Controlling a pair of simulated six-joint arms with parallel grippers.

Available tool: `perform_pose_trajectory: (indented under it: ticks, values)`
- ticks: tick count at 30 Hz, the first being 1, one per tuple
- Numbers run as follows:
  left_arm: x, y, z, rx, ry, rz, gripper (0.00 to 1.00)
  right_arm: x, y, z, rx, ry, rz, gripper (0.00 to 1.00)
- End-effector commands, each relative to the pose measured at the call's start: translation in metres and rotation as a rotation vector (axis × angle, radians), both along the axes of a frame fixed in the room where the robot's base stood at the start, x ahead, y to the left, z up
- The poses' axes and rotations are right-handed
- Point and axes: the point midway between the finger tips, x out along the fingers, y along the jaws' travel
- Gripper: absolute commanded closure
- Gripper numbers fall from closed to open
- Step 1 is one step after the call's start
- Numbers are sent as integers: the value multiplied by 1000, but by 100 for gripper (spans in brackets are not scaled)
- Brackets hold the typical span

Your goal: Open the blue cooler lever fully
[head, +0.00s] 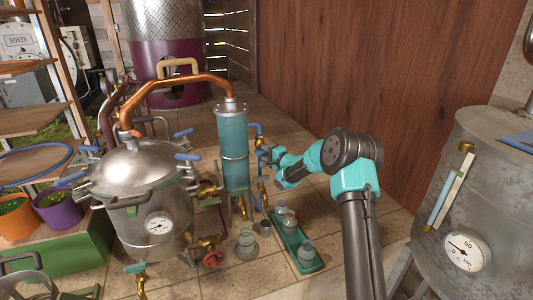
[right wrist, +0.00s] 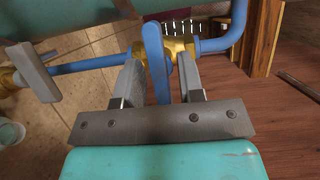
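The blue cooler lever (right wrist: 156,62) sits on a brass valve (right wrist: 181,50) in a blue pipe. In the right wrist view it stands across the pipe line. My right gripper (right wrist: 160,80) is open, with one finger on each side of the lever; I cannot tell whether either finger touches it. In the head view my right gripper (head: 268,158) is at the valve, just right of the teal cooler cylinder (head: 232,148); the lever is hard to make out there.
The steel still pot (head: 148,190) stands left of the cooler, joined by a copper pipe (head: 180,83). A green tray (head: 306,262) with small jars is on the floor below my right gripper. A large metal tank (head: 490,150) stands at the right.

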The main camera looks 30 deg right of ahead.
Motion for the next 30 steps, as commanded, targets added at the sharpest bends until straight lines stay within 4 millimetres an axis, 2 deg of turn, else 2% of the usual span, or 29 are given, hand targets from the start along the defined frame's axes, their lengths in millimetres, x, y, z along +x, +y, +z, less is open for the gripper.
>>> perform_pose_trajectory:
  ticks: [1, 11, 23, 30]
  values:
    - [0, 0, 0, 0, 0, 0, 57, 0, 0, 0, 0, 0, 0, 70]
    - [0, 0, 0, 0, 0, 0, 57, 0, 0, 0, 0, 0, 0, 100]
    - [0, 0, 0, 0, 0, 0, 57, 0, 0, 0, -27, 4, 0, 100]
    - [0, 0, 0, 0, 0, 0, 57, 0, 0, 1, -122, 22, 0, 100]
